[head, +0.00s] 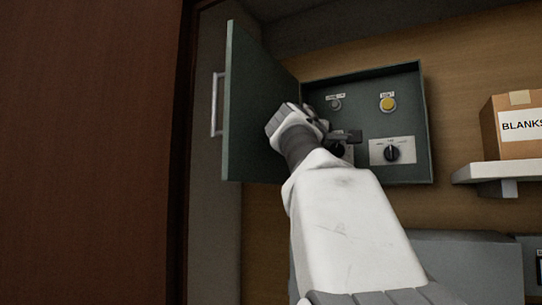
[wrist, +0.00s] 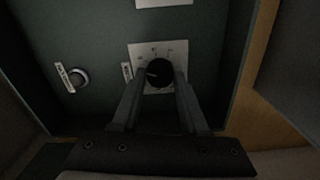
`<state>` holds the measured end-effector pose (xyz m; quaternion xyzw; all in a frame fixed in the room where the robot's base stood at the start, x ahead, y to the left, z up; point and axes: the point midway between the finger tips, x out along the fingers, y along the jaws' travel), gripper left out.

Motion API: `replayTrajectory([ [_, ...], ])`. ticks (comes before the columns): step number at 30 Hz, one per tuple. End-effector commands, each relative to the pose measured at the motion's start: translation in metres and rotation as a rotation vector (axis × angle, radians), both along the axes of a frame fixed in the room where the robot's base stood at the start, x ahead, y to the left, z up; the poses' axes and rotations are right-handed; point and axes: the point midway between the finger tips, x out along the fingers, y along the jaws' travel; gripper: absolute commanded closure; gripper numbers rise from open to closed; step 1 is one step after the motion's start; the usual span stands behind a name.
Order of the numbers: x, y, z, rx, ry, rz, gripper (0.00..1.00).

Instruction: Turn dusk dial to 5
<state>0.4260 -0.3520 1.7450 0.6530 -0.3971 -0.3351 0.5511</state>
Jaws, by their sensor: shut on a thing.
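A green control box (head: 362,85) hangs on the wall with its door (head: 250,110) swung open to the left. My gripper (head: 348,137) is at the box's lower left. In the wrist view its two fingers are shut on a black dial (wrist: 160,71) on a white marked plate (wrist: 144,53). In the head view my gripper mostly hides this dial. A second black dial (head: 392,153) sits on a white plate at the lower right of the box, apart from my gripper. The dial markings and labels are too small or dark to read, so I cannot tell the setting.
Above the dials are a small grey button (head: 336,104), also in the wrist view (wrist: 79,77), and a yellow button (head: 387,104). A shelf (head: 497,171) with a box marked BLANKS (head: 515,128) is at right. Grey casing (head: 465,260) stands below.

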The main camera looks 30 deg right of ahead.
Motion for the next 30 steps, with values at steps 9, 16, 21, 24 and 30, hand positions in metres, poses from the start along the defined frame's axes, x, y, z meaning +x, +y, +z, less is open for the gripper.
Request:
replayTrajectory([
  [9, 0.0007, 0.0001, -0.0011, 0.105, -0.201, 0.001, 1.0],
  [16, 0.0, -0.0001, 0.0, 0.146, -0.282, 0.0, 1.0],
  [21, 0.0, -0.0001, 0.0004, 0.16, -0.309, 0.0, 1.0],
  [24, 0.0, 0.0, 0.0006, 0.163, -0.314, 0.0, 1.0],
  [30, -0.0001, -0.0001, 0.0008, 0.164, -0.316, 0.0, 1.0],
])
